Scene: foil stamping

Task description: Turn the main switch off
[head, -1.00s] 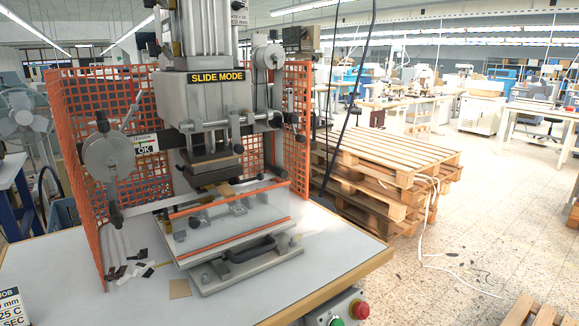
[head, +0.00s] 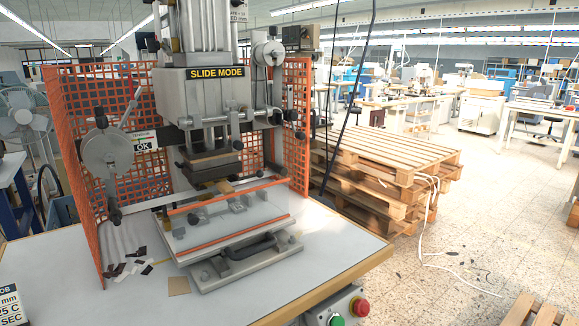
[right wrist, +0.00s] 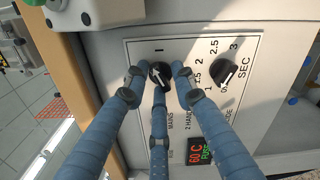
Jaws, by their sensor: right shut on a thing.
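The main switch (right wrist: 160,73) is a black round knob with a white pointer line on the light control panel, in the right wrist view. A "I" mark stands above it and the word MAINS is printed below it. The pointer line looks slanted, leaning up to the left. My right gripper (right wrist: 160,80) has three blue fingers with dark tips. They are closed in around the knob from left, right and below, and hold it. The knob's rim is partly hidden by the fingertips. Neither gripper shows in the head view.
Pallets (head: 390,160) stand behind.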

